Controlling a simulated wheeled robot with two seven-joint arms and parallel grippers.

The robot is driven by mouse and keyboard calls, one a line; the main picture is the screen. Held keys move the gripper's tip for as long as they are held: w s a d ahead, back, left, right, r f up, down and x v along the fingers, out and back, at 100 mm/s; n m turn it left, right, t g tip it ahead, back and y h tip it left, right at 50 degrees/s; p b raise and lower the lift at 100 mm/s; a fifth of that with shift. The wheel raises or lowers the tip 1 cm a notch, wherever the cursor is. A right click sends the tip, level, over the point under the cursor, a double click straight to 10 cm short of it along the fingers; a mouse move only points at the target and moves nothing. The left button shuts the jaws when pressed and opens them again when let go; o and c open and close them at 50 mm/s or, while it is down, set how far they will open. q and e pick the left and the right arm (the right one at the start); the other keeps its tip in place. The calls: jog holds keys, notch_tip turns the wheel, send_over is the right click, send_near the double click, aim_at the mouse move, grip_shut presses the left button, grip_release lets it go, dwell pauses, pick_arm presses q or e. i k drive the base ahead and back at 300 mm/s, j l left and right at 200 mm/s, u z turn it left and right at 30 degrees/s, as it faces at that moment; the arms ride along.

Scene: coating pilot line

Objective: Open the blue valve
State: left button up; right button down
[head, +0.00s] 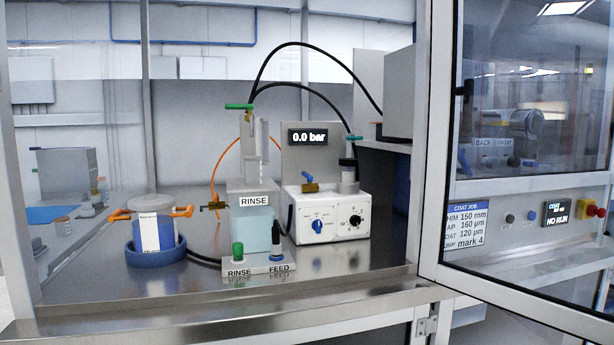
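A teal-blue handle (352,138) tops the fitting on the box's right side, where a black hose ends. A blue knob (317,226) is on the box's front panel. The black display (307,137) behind reads 0.0 bar. Neither of my grippers is in view.
The RINSE bottle (252,210) with a green handle stands left of the box. Green and dark FEED plugs stand in front. A jar with orange clamps (153,228) sits in a blue ring at left. An open glazed door (530,160) frames the right side. The steel bench front is clear.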

aim_at(310, 178)
jog(key=i+l, duration=1.15)
jog(key=u, duration=1.55)
